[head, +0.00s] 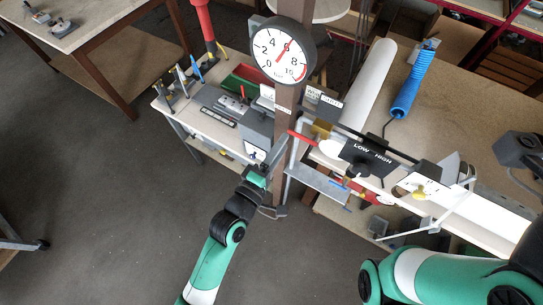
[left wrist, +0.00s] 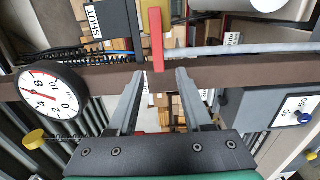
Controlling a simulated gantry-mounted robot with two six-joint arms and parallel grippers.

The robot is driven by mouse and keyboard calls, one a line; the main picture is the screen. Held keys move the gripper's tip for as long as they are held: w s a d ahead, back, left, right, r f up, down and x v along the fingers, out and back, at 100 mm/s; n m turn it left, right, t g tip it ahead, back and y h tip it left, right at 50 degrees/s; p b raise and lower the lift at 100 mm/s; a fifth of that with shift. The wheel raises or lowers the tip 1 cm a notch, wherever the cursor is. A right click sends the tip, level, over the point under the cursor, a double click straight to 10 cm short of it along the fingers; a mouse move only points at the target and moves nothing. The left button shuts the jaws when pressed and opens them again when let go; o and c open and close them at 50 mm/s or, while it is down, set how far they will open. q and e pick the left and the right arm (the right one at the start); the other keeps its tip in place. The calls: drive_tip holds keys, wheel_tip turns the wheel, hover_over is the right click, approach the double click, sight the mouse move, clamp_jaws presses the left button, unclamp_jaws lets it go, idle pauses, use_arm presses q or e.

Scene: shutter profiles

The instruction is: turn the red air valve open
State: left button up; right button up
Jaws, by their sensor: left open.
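The red valve handle (head: 301,138) is a short flat bar beside the brown post in the head view. In the left wrist view the red handle (left wrist: 156,38) lies crosswise to the post, with a brass-coloured part (left wrist: 170,22) by its upper end. My left gripper (head: 280,150) is open, below and left of the handle in the head view. In the left wrist view its fingertips (left wrist: 160,75) stand either side of the handle's lower end. Whether they touch it cannot be told. My right gripper is not in view; only the right arm shows at lower right.
A round pressure gauge (head: 284,50) is on the brown post (head: 289,97). A sign reading SHUT (left wrist: 97,22) is near the handle. A LOW/HIGH panel (head: 368,158) and a long white roll (head: 368,82) lie to the right. Open floor (head: 100,200) is at left.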

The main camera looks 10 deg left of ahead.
use_arm(q)
drive_tip(key=v, duration=0.6)
idle(0.3)
